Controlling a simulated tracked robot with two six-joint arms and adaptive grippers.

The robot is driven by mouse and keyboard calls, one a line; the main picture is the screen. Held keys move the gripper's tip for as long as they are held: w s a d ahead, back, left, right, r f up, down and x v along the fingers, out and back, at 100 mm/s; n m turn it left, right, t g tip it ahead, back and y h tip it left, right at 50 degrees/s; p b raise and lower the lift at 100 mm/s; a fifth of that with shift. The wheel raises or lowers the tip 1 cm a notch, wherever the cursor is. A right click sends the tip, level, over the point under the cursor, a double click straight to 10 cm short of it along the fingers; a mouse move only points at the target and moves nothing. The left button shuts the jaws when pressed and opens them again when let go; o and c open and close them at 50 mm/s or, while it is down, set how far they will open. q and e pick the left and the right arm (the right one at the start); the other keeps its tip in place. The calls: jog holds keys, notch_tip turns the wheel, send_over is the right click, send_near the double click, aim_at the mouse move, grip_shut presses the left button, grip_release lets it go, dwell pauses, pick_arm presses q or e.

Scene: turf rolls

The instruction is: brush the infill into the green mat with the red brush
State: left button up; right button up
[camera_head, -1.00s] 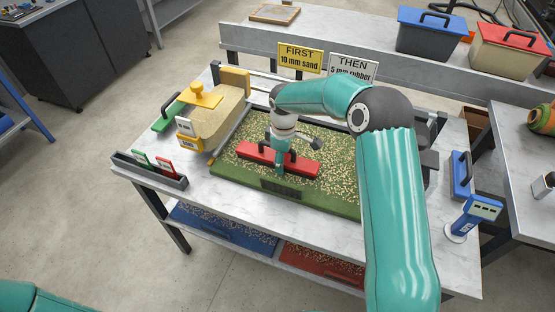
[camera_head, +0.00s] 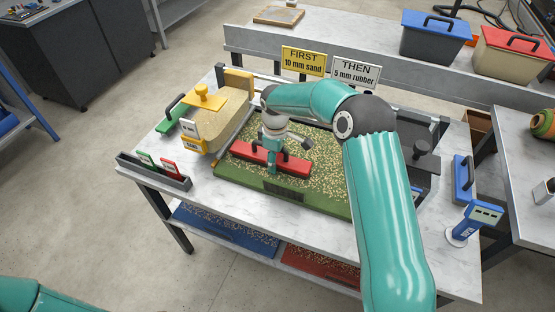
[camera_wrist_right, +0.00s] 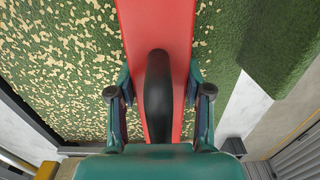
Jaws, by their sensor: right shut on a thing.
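The green mat (camera_head: 334,206) lies on the table, with pale infill grains scattered over much of it. The red brush (camera_head: 294,167) rests on the mat toward its front left part, lying lengthwise from left to right. My right gripper (camera_head: 274,160) is shut on the black handle of the brush. In the right wrist view the red brush (camera_wrist_right: 178,30) runs under my right gripper (camera_wrist_right: 158,100), with its black handle between the two fingers. Grains are dense on one side of the brush there, and mostly bare green shows on the other. The left gripper is out of view.
A grey tray (camera_head: 178,181) with green and red tags sits at the table's left front corner. A blue tool (camera_head: 464,180) and a blue gauge (camera_head: 472,222) stand at the right.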

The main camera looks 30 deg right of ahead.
aim_at(316, 178)
jog(key=shift+s+d, duration=0.4)
jog(key=s+d+b, duration=0.1)
jog(key=s+d, duration=0.1)
jog(key=s+d+b, duration=0.1)
jog(key=s, duration=0.1)
jog(key=shift+s+d, duration=0.25)
jog(key=shift+d, duration=0.15)
jog(key=s+d, duration=0.2)
jog(key=s+d+b, duration=0.1)
jog(key=s, duration=0.1)
jog(key=shift+s+d, duration=0.25)
jog(key=shift+d, duration=0.15)
jog(key=shift+s+d+b, duration=0.3)
jog(key=shift+s+d, duration=0.65)
jog(key=shift+s, duration=0.2)
jog(key=shift+w, duration=0.1)
jog(key=shift+w+a, duration=1.1)
jog(key=shift+w, duration=0.1)
